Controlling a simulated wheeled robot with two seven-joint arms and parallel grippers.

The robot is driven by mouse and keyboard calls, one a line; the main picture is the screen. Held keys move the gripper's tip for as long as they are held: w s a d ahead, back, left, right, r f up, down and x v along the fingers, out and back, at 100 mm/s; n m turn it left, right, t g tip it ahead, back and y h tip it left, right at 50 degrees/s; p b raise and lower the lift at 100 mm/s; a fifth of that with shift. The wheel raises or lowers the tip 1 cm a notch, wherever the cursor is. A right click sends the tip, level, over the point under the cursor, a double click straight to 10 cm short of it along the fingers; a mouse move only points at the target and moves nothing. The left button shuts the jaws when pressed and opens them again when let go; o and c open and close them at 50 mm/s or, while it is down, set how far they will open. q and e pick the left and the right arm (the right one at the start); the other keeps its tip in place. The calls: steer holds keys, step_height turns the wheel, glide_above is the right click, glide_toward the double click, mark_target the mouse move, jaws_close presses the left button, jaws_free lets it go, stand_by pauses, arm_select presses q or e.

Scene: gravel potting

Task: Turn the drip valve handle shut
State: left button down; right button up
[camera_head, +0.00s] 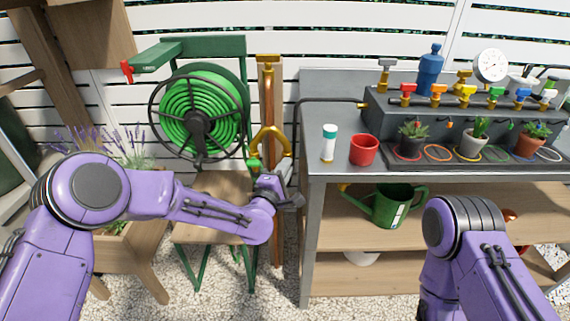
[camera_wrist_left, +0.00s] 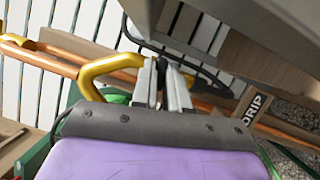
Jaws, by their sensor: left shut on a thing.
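A brass fork (camera_head: 270,136) arches out from the upright copper pipe, and it also shows in the left wrist view (camera_wrist_left: 104,66). My left gripper (camera_head: 287,180) is at the right leg of this fork. In the left wrist view my left gripper (camera_wrist_left: 163,66) has its fingers close together at the end of the brass arch, shut on the drip valve handle. The fingers hide the handle, so its angle cannot be told. A "DRIP" label (camera_wrist_left: 253,107) is to the right of the fingers. My right gripper is out of view.
A green hose reel (camera_head: 198,118) stands behind my left arm. The metal bench (camera_head: 320,170) is close to the right of the gripper, with a red cup (camera_head: 364,150) and a white bottle (camera_head: 328,143) on it. A green watering can (camera_head: 394,207) sits below.

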arm_select(q)
steer(key=shift+m+g+p, duration=0.5)
steer(key=shift+m+p, duration=0.2)
steer(key=shift+m, duration=0.4)
steer(key=shift+f, duration=0.1)
steer(key=c, duration=1.1)
jaws_free()
steer(key=shift+c, duration=0.2)
steer(key=v, duration=1)
steer(key=shift+s, duration=0.3)
